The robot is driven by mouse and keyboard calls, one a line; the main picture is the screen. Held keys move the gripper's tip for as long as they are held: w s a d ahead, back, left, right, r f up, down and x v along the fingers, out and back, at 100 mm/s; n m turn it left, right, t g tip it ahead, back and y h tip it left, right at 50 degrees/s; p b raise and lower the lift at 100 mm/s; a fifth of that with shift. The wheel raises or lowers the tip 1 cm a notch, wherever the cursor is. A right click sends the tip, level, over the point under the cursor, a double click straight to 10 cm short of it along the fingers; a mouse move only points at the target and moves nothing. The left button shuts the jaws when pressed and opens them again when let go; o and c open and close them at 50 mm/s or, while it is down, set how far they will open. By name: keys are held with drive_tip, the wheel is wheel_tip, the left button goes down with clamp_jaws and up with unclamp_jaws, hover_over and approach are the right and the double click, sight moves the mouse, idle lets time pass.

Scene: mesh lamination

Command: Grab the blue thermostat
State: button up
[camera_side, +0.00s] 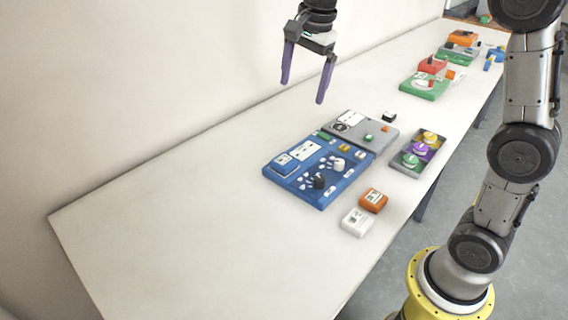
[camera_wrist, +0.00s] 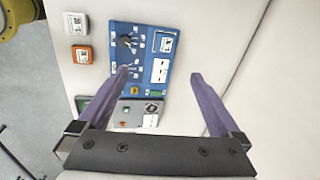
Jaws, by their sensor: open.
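The blue thermostat (camera_side: 285,163) is a small blue block with a pale face. It sits on the left corner of the blue panel (camera_side: 318,198), which lies flat on the table. In the wrist view the thermostat (camera_wrist: 165,43) is at the panel's upper right, beyond my fingertips. My gripper (camera_side: 303,90) is open and empty, its purple fingers pointing down, well above the table and behind the panel in the side view. In the wrist view the open fingers (camera_wrist: 152,76) frame part of the panel.
An orange thermostat (camera_side: 373,200) and a white one (camera_side: 357,222) lie in front of the panel. A grey panel (camera_side: 375,140) adjoins it, and a tray of coloured knobs (camera_side: 419,153) stands to the right. The table's left part is clear.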

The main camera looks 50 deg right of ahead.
drive_tip(key=g, duration=0.2)
approach(284, 159)
wheel_tip(284, 159, down, 3)
drive_tip(key=shift+s+d+r+m, duration=0.15)
drive_tip(key=shift+m, duration=0.25)
drive_tip(key=shift+f, duration=3.05)
clamp_jaws()
drive_tip(key=shift+r, duration=0.1)
